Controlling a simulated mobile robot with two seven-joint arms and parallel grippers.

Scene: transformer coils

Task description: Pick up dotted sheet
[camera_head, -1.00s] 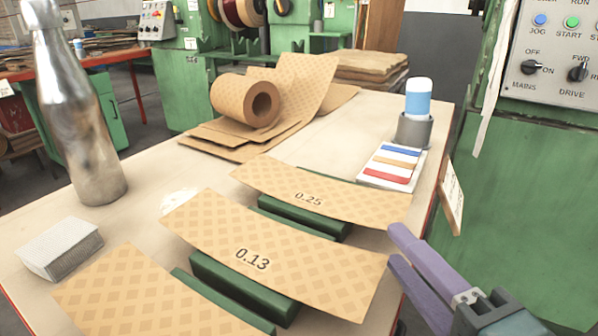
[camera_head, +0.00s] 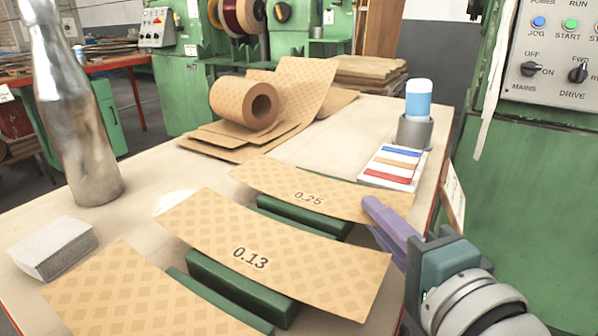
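A tan sheet with a diamond dot pattern marked 0.25 (camera_head: 290,186) lies across a green block on the table. A second patterned sheet marked 0.13 (camera_head: 320,265) lies nearer, on another green block (camera_head: 240,287). A third patterned sheet (camera_head: 130,295) lies at the front left, cut off by the frame; no number shows on it. My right gripper (camera_head: 368,216) has purple fingers at the right end of the 0.25 sheet. The fingers are apart, and the upper one covers the sheet's near right corner. I cannot tell whether the sheet's edge is between them. My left gripper is out of view.
A patterned roll (camera_head: 243,104) rests on loose sheets at the back. A metal bottle (camera_head: 85,130) and a pale ridged block (camera_head: 52,248) stand left. A colour-striped card (camera_head: 393,167) and a blue-white cylinder in a grey cup (camera_head: 414,132) are near the right edge.

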